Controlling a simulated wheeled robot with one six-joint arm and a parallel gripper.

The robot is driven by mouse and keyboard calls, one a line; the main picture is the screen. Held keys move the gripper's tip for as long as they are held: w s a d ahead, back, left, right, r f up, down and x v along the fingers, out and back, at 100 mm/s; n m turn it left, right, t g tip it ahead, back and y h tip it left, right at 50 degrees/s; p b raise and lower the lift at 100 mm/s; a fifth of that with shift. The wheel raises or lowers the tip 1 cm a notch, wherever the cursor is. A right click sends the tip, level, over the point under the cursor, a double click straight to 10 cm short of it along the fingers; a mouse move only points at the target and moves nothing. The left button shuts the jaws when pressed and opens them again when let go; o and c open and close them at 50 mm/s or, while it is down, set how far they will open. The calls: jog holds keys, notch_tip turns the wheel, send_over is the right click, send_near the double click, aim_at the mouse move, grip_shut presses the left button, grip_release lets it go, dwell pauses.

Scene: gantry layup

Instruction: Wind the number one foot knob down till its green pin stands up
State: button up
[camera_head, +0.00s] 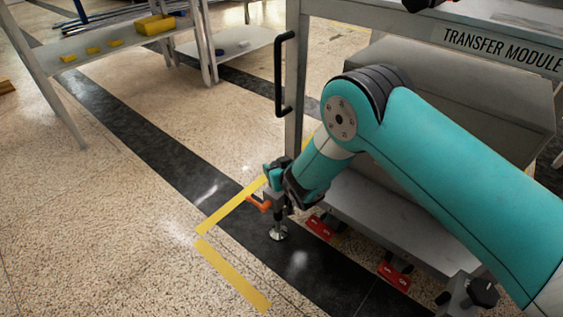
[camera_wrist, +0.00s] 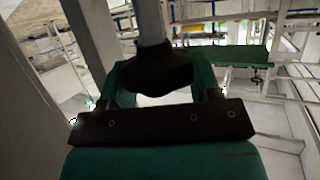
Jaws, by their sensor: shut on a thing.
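My gripper (camera_head: 279,176) reaches down to the foot at the near left corner of the transfer module. In the wrist view, its two green fingers (camera_wrist: 157,84) are shut on a black knob (camera_wrist: 152,66), one on each side, with a grey post above it. In the head view the fingers and wrist hide most of this knob. Below it, the foot's round metal pad (camera_head: 278,234) stands on the dark floor strip. An orange lever (camera_head: 259,203) sticks out to the left of the foot. I cannot make out a green pin or a number.
The transfer module frame (camera_head: 294,90) with a black handle (camera_head: 284,75) rises behind my gripper. Red pedals (camera_head: 394,277) sit under its lower edge. Another black knob (camera_head: 484,292) is at lower right. Floor to the left is clear up to a shelf rack (camera_head: 100,45).

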jog(key=shift+a+m+t+h+b, duration=0.25)
jog(key=shift+m+t+h+b, duration=0.3)
jog(key=shift+m+h, duration=0.7)
jog(key=shift+m+h+b, duration=0.4)
jog(key=shift+m+h, duration=0.25)
jog(key=shift+h, duration=0.1)
jog(key=o, duration=0.8)
jog(key=shift+c, duration=0.2)
jog(key=shift+o, duration=0.9)
jog(key=shift+d+h, duration=0.15)
jog(key=shift+h, duration=0.15)
jog(key=shift+s+r, duration=0.1)
jog(key=shift+s, duration=0.15)
jog(key=p+v, duration=0.5)
jog(key=v, duration=1.2)
jog(key=shift+p, duration=0.4)
